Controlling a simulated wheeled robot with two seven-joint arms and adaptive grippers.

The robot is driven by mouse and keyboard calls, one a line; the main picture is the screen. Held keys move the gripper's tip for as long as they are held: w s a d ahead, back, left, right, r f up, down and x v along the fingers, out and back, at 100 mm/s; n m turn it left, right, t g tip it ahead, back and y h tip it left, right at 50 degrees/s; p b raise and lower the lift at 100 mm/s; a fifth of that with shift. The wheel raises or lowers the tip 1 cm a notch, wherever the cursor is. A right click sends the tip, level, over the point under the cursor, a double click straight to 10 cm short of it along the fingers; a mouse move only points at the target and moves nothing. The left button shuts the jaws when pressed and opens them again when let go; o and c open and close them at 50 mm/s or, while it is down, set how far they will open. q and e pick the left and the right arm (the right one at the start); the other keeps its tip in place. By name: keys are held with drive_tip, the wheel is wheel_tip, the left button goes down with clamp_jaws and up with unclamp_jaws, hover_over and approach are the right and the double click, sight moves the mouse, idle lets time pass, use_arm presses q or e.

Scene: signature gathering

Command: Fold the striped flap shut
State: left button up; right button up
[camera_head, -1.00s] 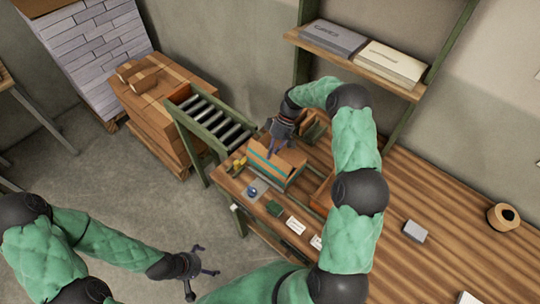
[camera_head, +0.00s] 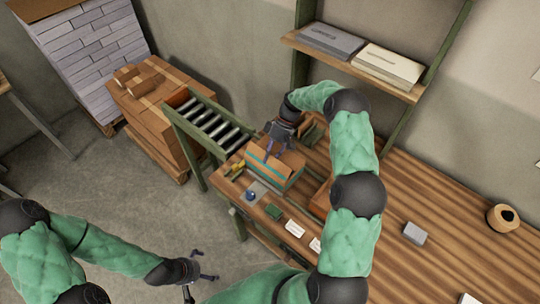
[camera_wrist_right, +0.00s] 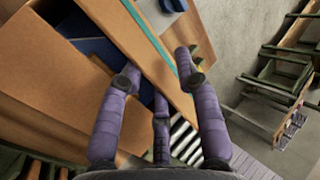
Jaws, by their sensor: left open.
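An open cardboard box (camera_head: 282,183) stands on the wooden table. Its brown flap with a teal stripe (camera_wrist_right: 152,36) leans over the box, and dark blue contents (camera_wrist_right: 98,47) show in the gap beside it in the right wrist view. My right gripper (camera_head: 275,151) is at the top of the box. Its purple fingers (camera_wrist_right: 155,72) are spread apart and lie over or against the flap; exact contact is unclear. My left gripper (camera_head: 205,266) is open and empty, low over the floor, away from the box.
A roller conveyor (camera_head: 213,124) stands left of the box. A blue round item (camera_head: 250,196), a green block (camera_head: 273,212) and white cards (camera_head: 295,228) lie near the table's front edge. A shelf (camera_head: 345,66) is behind. The right table is mostly clear.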

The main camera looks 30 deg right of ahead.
drive_tip(key=v, duration=1.2)
idle(0.3)
